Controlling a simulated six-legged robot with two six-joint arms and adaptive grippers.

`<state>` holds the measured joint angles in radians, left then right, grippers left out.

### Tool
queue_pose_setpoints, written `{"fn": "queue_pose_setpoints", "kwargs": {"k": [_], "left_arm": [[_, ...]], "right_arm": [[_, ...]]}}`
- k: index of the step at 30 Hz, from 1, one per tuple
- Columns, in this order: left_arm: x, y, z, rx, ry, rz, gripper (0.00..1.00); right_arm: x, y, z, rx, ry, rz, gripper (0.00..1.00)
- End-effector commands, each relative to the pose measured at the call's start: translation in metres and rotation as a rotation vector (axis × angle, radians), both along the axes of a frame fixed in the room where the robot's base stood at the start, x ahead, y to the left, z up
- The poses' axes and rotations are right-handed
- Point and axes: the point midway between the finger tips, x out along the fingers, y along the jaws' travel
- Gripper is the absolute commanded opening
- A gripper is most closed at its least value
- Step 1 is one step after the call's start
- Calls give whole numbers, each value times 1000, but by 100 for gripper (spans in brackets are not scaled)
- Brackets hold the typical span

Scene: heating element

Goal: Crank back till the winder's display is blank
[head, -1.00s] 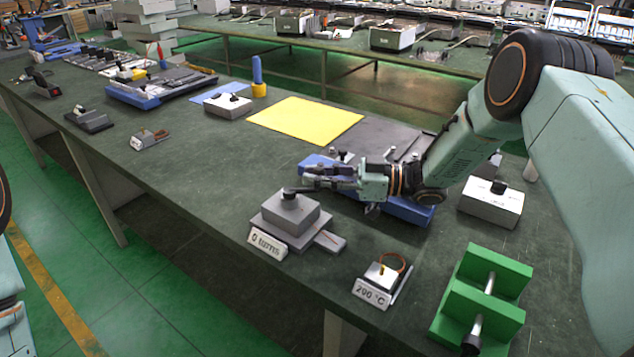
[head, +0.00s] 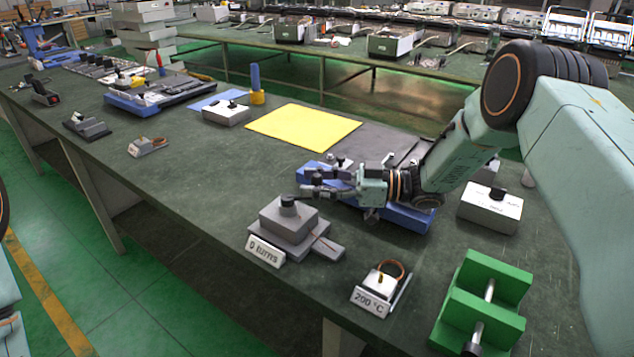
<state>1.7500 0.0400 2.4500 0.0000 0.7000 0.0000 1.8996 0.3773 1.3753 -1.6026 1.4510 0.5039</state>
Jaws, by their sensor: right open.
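The winder (head: 288,228) is a grey stepped block with a black crank knob (head: 288,203) on top, near the front edge of the bench. Its white display plate (head: 266,251) faces forward and reads what looks like "0 turns"; it is not blank. My right gripper (head: 303,183) is open and empty. Its fingers point left, just behind and above the crank knob, and seem apart from it. My left gripper is out of view; only pieces of my left arm show at the left edge.
A small block with a wire loop and a "200 °C" plate (head: 372,302) stands right of the winder. A green stand (head: 483,305) is at the front right. A blue tray (head: 408,218) lies under my right wrist.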

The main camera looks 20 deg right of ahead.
Motion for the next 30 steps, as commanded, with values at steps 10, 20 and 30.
{"fn": "queue_pose_setpoints", "kwargs": {"k": [10, 20, 30], "left_arm": [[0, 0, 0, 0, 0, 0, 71], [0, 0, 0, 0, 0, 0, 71], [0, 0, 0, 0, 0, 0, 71]], "right_arm": [[1, 0, 27, 1, -6, -1, 45], [0, 1, 84, -2, -4, 0, 45], [0, 1, 101, -1, -1, 0, 45]]}}
